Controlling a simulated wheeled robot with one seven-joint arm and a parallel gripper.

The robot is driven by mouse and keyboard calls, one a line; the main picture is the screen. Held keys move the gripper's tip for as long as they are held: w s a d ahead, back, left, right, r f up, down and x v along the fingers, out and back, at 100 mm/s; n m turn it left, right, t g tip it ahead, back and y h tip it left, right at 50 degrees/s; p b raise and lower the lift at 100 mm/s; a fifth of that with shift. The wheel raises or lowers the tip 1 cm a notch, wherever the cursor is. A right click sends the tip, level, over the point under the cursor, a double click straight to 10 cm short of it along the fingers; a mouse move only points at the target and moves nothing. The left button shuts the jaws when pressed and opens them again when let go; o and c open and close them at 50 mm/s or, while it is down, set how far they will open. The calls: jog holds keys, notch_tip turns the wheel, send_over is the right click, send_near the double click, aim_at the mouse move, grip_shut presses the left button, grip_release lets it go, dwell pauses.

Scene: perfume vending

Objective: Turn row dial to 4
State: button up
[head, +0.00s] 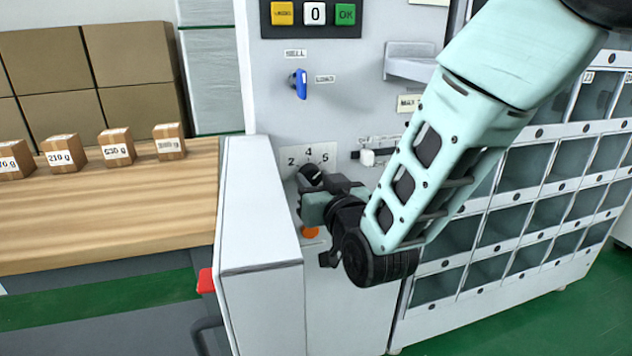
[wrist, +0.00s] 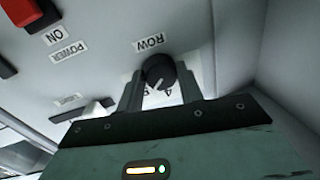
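The row dial is a dark round knob (wrist: 160,70) with a light pointer line. It sits under a ROW label (wrist: 148,43), upside down in the wrist view. The pointer line points toward the printed numbers, near the 4 and 5, which are partly hidden; I cannot tell exactly which one it meets. In the head view the dial (head: 312,174) shows below its number plate (head: 309,158). My gripper (wrist: 160,80) has one finger on each side of the knob, spaced about its width. I cannot tell whether the fingers touch it.
A white side panel (head: 262,205) stands close to the left of my gripper. A blue key-like handle (head: 299,84) and a silver ledge (head: 409,61) are above. An orange button (head: 310,232) is below. A red switch (wrist: 20,12) is beside the dial.

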jog(key=shift+n, duration=0.4)
jog(key=n+p, duration=0.1)
jog(key=n, duration=0.3)
jog(key=shift+r+h+p, duration=0.2)
jog(key=shift+h+p, duration=0.1)
jog(key=shift+p, duration=0.1)
jog(key=n+p, duration=0.2)
jog(key=n, duration=0.2)
jog(key=shift+f+n+g, duration=0.1)
jog(key=shift+n+g, duration=0.2)
jog(key=shift+n, duration=0.1)
jog(key=o, duration=1)
jog(key=shift+s, duration=0.1)
